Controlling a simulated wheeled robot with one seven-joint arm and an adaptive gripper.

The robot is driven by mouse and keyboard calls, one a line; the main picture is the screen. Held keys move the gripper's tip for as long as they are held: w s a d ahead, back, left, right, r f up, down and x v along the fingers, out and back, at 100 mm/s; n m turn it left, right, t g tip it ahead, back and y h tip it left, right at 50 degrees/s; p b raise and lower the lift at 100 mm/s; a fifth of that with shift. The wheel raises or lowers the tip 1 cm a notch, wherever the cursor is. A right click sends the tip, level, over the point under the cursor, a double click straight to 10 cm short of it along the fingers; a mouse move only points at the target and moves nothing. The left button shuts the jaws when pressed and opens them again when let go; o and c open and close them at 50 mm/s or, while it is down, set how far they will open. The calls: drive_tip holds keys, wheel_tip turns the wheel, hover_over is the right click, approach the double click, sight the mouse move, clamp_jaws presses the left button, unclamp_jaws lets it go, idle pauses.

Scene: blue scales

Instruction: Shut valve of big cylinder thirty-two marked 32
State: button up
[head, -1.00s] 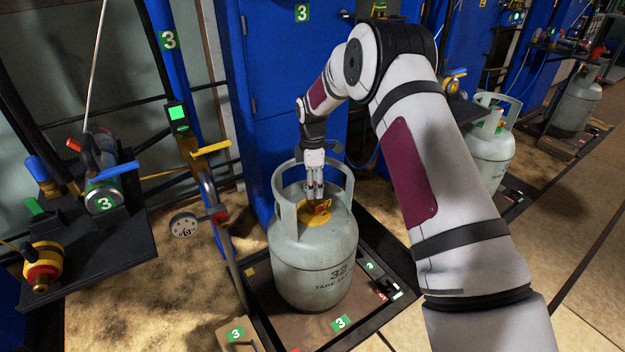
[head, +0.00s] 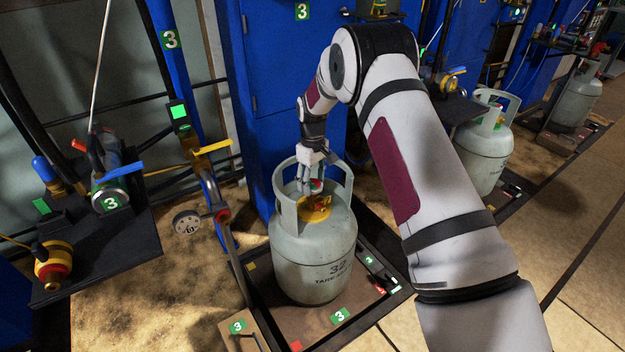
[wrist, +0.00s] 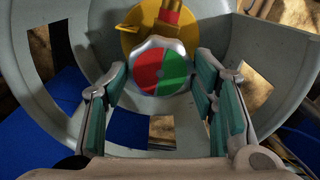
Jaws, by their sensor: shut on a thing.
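The big grey cylinder marked 32 (head: 312,262) stands upright on the scale platform. Its valve handwheel, half red and half green with a pale rim, shows in the wrist view (wrist: 147,72), in front of a yellow fitting (wrist: 130,38). My gripper (head: 314,186) reaches down inside the cylinder's collar (head: 285,215) from above. In the head view the fingers partly hide the handwheel.
A black shelf (head: 110,262) with gauges and blue-handled valves is at the left. A pipe with a pressure gauge (head: 187,222) stands between it and the cylinder. A blue cabinet (head: 262,90) is close behind. Another grey cylinder (head: 483,158) stands at the right.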

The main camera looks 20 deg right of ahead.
drive_tip(key=m, duration=0.4)
drive_tip(key=shift+m, duration=0.3)
drive_tip(key=m, duration=0.4)
drive_tip(key=shift+m+p, duration=0.3)
drive_tip(key=m, duration=0.4)
drive_tip(key=shift+d+m, duration=0.1)
drive_tip(key=shift+m, duration=2)
drive_tip(key=o, duration=1.1)
drive_tip(key=shift+o, duration=0.2)
drive_tip(key=shift+r, duration=0.1)
